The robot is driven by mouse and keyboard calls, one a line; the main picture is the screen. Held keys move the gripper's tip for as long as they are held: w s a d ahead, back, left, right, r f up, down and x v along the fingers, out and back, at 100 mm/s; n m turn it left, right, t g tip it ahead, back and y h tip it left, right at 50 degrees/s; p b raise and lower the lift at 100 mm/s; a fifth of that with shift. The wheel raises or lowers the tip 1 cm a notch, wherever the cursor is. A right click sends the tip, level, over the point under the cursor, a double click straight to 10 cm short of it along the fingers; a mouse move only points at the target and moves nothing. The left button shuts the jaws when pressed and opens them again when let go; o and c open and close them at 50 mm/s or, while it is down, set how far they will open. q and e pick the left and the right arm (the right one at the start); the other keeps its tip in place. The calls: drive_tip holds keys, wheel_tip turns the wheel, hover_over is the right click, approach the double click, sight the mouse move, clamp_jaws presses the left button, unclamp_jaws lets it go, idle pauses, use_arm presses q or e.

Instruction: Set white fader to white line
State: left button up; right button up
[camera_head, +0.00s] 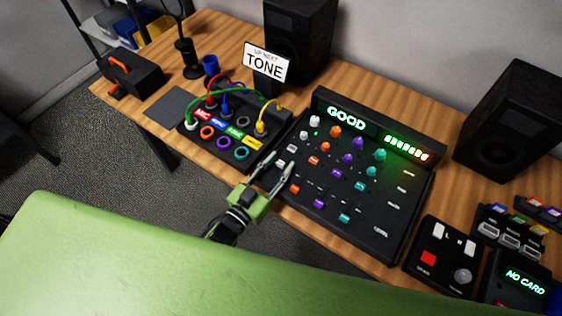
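The black mixer console (377,231) lies on the wooden desk with white, orange, purple and teal control columns. My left gripper (280,163) is over the console's left edge, at the lower part of the white column. Its two grey fingers are spread apart, and I see nothing clearly held between them. The orange fader (294,189), purple fader (319,203) and teal fader (344,217) show just right of the gripper. My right gripper is not in view.
A patch box (248,164) with coloured cables stands close left of the gripper. A second speaker (514,120) and a small black box with a red button (428,257) are to the right.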

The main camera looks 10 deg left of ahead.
use_arm(q)
drive_tip(key=v, duration=1)
drive_tip(key=shift+s, duration=0.4)
drive_tip(key=shift+a, duration=0.15)
